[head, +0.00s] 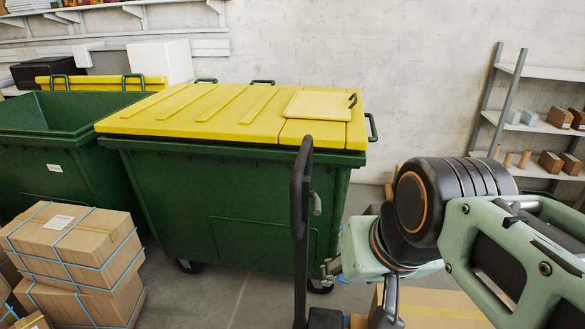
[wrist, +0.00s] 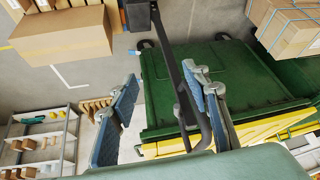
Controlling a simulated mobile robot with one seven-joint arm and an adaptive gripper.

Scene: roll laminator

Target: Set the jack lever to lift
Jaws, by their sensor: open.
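The pallet jack's dark upright handle (head: 301,190) stands left of my gripper in the head view, ending in a narrow loop at the top. A small grey lever (head: 317,204) sticks out on the loop's right side. My gripper (head: 355,288) is open and empty, low and to the right of the handle. In the wrist view the handle (wrist: 172,55) runs between the two spread fingers of my gripper (wrist: 160,78), nearer the right one. I cannot tell how far beyond the fingertips it is. I cannot clearly make out the lever in the wrist view.
A green bin with a yellow lid (head: 230,190) stands behind the handle. Strapped cardboard boxes (head: 75,240) are stacked at the left. A cardboard box (head: 430,305) lies below my arm. A shelf rack (head: 545,128) stands at the right wall.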

